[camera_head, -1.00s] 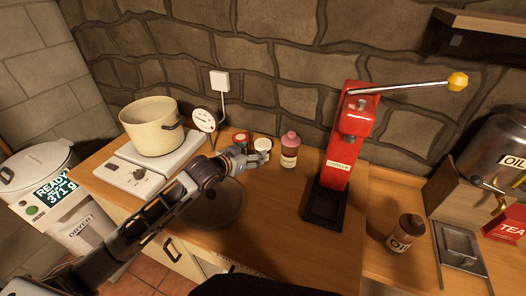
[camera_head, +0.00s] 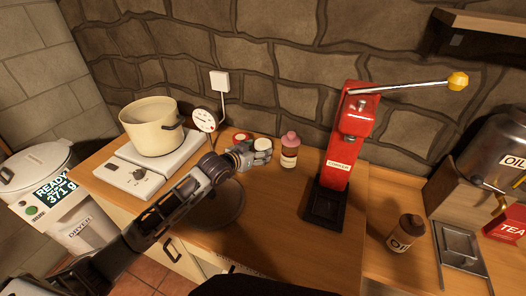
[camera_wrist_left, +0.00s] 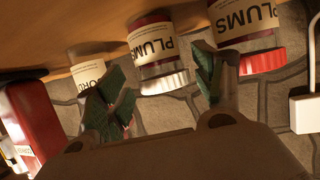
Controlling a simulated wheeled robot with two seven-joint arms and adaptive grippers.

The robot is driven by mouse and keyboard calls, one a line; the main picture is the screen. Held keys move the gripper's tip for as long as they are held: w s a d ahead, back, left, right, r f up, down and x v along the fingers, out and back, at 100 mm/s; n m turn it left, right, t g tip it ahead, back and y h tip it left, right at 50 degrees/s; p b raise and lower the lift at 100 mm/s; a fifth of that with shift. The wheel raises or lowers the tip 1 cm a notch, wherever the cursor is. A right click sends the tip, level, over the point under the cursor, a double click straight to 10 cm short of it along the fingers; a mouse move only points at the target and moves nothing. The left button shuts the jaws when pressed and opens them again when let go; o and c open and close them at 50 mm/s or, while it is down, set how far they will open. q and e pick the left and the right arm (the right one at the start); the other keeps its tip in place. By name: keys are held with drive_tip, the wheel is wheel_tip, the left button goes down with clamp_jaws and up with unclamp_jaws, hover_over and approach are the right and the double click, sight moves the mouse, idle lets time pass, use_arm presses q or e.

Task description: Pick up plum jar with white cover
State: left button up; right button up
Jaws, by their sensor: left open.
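The plum jar with the white cover (camera_head: 263,143) stands on the counter, largely hidden in the head view by my left gripper (camera_head: 254,156). The left wrist view is upside down and shows this jar (camera_wrist_left: 150,45), with its PLUMS label, between the two open green-padded fingers (camera_wrist_left: 158,72). No finger clearly touches it. A second plum jar with a red cover (camera_wrist_left: 248,30) stands beside it, partly behind one finger; its red cover shows in the head view (camera_head: 240,136). My right gripper is not in view.
A pink-capped bottle (camera_head: 290,150) stands close to the right of the gripper, and a red corker (camera_head: 345,150) farther right. A cream pot (camera_head: 151,128) on a hotplate and a round gauge (camera_head: 204,120) are to the left. The counter (camera_head: 270,220) in front is clear.

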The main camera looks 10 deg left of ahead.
use_arm(q)
drive_tip(key=shift+x, duration=2.4)
drive_tip(key=shift+f, duration=0.1)
drive_tip(key=shift+c, duration=0.5)
drive_tip(key=c, duration=0.9)
